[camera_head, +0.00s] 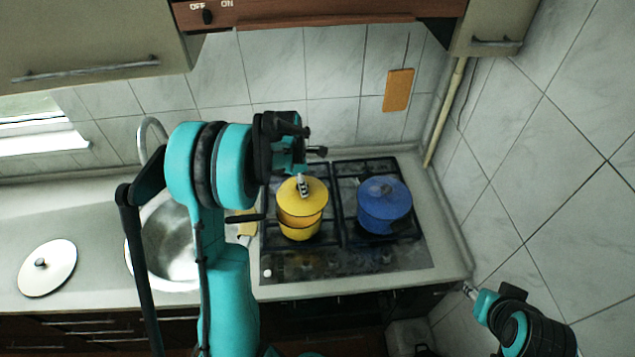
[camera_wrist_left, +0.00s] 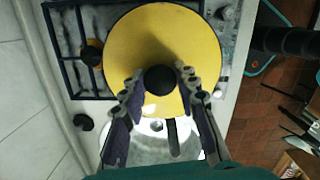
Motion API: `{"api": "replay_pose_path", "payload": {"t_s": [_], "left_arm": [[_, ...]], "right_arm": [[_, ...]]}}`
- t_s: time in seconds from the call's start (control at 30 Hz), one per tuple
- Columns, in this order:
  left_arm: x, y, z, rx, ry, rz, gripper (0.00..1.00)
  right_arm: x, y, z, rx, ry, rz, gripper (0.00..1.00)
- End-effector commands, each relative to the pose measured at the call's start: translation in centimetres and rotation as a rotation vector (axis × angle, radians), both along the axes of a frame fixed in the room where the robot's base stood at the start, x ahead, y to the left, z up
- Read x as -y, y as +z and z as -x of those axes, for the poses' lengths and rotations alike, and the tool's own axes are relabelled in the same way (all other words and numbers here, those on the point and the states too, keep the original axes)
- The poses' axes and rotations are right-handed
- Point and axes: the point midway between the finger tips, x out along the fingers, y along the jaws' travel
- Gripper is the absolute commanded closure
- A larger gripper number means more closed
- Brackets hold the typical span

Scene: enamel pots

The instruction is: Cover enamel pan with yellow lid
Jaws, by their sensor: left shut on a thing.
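The yellow lid (camera_head: 311,193) is round with a dark knob. It is over the yellow enamel pan (camera_head: 300,231) on the left part of the stove; whether it rests on the rim or hovers just above I cannot tell. The pan's dark handle points left. My left gripper (camera_head: 303,184) reaches down from above and is shut on the lid's knob. In the left wrist view, the fingers (camera_wrist_left: 160,84) flank the black knob, and the lid (camera_wrist_left: 150,40) hides most of the pan. My right gripper (camera_head: 469,289) is low at right, away from the pan; its jaws are too small to read.
A blue lidded pot (camera_head: 384,207) stands close to the right of the pan on the gas stove (camera_head: 350,263). A white lid (camera_head: 47,275) lies on the counter at far left, beside the metal sink (camera_head: 165,250). The tiled wall is behind.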

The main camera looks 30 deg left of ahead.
Motion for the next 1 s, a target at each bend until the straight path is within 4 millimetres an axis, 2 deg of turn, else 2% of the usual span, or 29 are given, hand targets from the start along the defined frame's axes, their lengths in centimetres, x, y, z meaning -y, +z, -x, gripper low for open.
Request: {"api": "replay_pose_path", "payload": {"t_s": [0.57, 1.0], "left_arm": [[-0.1, -0.1, 0.0, 0.005, 0.011, -0.005, 1.00], [-0.1, -3.0, 0.1, 0.006, 0.012, -0.004, 1.00]], "right_arm": [[0.0, -0.5, 0.0, 0.000, 0.000, 0.000, 0.60], [0.0, -3.2, 0.1, 0.000, 0.000, 0.000, 0.60]]}}
